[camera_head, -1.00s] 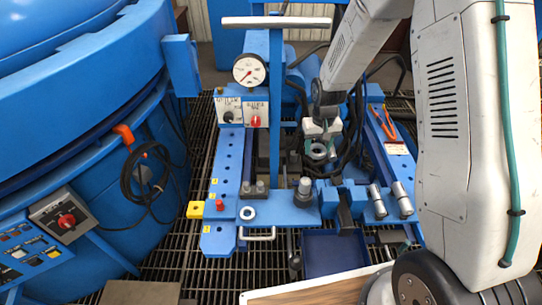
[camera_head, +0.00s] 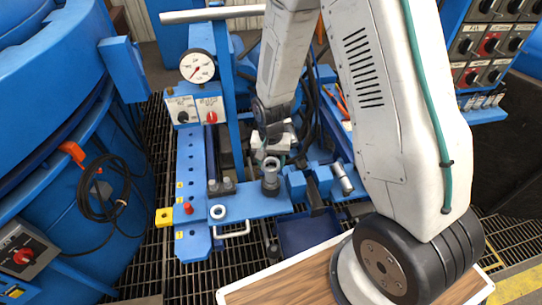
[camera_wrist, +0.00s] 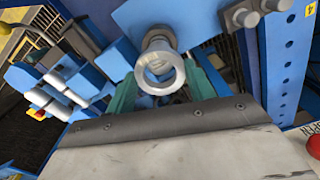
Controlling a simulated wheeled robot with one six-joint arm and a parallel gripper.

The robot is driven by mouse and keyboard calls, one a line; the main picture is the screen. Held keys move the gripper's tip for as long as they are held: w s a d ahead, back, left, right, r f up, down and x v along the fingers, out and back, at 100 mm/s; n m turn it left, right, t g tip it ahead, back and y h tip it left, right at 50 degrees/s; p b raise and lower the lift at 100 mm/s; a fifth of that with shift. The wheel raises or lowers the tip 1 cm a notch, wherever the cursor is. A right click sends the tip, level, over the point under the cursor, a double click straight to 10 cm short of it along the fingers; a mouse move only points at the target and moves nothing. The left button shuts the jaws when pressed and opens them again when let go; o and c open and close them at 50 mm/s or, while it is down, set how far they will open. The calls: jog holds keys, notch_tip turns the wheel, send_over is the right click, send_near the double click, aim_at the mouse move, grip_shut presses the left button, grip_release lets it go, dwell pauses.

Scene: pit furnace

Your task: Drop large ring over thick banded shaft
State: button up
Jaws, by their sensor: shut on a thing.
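A large light-grey ring (camera_wrist: 160,90) is held between the green fingertips of my gripper (camera_wrist: 162,92) in the wrist view. In the head view my gripper (camera_head: 271,150) and the ring (camera_head: 271,161) are just above and behind the thick grey shaft (camera_head: 270,187), which stands upright on the blue plate. In the wrist view the shaft (camera_wrist: 158,41) shows partly behind the ring's upper edge, and something grey shows through its hole. The ring overlaps the shaft top in both views; I cannot tell whether they touch. The shaft's bands are not clear.
A smaller pale ring (camera_head: 218,212) lies on the blue plate (camera_head: 249,206) to the left. Two short grey posts (camera_head: 228,187) stand behind it. Blue blocks and a silver cylinder (camera_head: 342,178) are close on the right. A gauge post (camera_head: 198,67) and crossbar rise behind.

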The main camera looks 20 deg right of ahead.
aim_at(271, 167)
jog(key=shift+f, duration=1.65)
jog(key=o, duration=1.2)
notch_tip(271, 167, up, 8)
jog(key=shift+f, duration=0.1)
